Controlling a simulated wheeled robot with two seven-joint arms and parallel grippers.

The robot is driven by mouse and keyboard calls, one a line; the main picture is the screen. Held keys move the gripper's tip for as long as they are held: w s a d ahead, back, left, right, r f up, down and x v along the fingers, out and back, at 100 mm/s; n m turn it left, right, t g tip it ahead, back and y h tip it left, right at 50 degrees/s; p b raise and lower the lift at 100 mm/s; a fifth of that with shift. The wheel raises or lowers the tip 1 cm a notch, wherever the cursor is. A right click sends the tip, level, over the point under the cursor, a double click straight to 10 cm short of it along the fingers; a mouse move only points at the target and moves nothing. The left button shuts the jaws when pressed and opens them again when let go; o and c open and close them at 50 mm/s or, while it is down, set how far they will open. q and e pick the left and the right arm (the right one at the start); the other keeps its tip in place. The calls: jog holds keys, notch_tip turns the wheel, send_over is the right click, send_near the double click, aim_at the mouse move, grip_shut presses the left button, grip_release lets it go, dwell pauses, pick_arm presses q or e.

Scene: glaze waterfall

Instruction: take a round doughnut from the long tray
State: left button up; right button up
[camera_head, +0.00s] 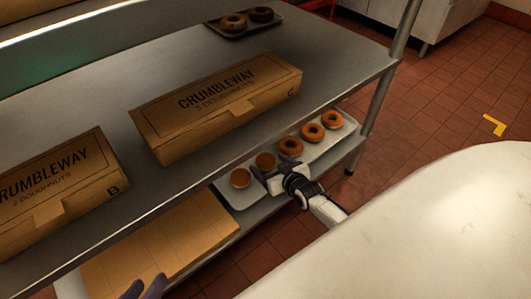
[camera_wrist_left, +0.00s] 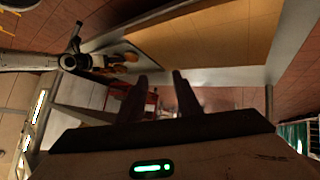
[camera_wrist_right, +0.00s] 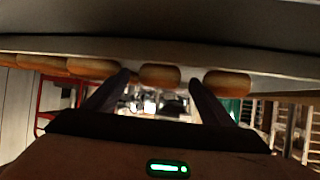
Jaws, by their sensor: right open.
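The long tray (camera_head: 347,133) lies on the lower shelf with a row of several doughnuts. Two round doughnuts without visible holes, one at the left end (camera_head: 240,178) and one beside it (camera_head: 265,161), sit left of the ring doughnuts (camera_head: 312,132). My right gripper (camera_head: 272,170) is open at the tray's front edge, by the round ones. In the right wrist view, one doughnut (camera_wrist_right: 160,76) shows between its fingers and another (camera_wrist_right: 228,84) to the right; neither is gripped. My left gripper (camera_head: 145,288) is open and empty at the bottom; its fingers also show in the left wrist view (camera_wrist_left: 165,85).
Box C (camera_head: 215,108) and box B (camera_head: 60,190) stand on the upper table, above the shelf. A small dark tray (camera_head: 245,25) with two doughnuts is at the back. A flat cardboard piece (camera_head: 165,250) lies left of the long tray. The tabletop overhangs the tray.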

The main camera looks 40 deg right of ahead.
jog(key=shift+w+d+f, duration=0.1)
jog(key=shift+w+f, duration=0.2)
jog(key=shift+w, duration=0.3)
jog(key=shift+r, duration=0.1)
jog(key=c, duration=1.2)
